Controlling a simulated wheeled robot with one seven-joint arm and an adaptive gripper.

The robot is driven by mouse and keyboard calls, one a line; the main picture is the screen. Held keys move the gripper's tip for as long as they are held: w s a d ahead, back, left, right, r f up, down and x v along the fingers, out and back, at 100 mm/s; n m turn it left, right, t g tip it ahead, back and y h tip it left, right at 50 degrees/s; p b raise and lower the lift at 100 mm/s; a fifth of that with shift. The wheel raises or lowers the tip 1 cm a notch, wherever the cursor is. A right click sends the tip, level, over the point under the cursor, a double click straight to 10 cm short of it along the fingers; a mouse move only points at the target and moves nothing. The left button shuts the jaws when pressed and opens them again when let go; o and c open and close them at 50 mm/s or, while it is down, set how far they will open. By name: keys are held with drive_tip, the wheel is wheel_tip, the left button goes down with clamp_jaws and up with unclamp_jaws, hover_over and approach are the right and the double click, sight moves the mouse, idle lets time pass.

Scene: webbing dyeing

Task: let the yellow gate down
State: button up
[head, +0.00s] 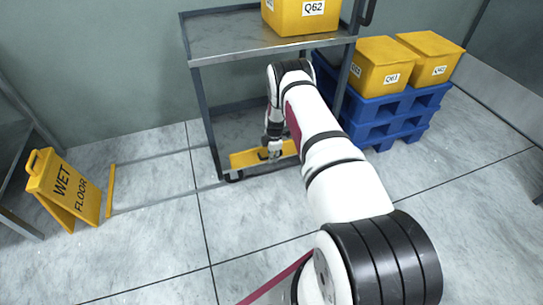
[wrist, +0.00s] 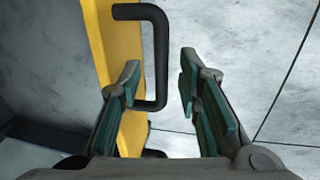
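The yellow gate (head: 243,158) is a long low panel along the front of the cart's lower level, and it seems to stand upright. In the wrist view the gate (wrist: 114,45) runs up the left of centre, with a black bar handle (wrist: 161,50) on its right side. My gripper (head: 270,153) is at the gate's front, low near the floor. In the wrist view my gripper (wrist: 160,80) is open, with one finger on each side of the handle's long bar. I cannot tell whether a finger touches it. My arm hides the gate's right end in the head view.
The grey cart (head: 240,47) has an upper shelf above my gripper, carrying a yellow box (head: 290,22) marked Q62. Blue pallets (head: 385,133) with yellow boxes stand right of the cart. A wet floor sign (head: 66,190) stands at left. The floor in front is clear.

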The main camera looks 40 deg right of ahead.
clamp_jaws()
drive_tip(key=shift+s, duration=0.15)
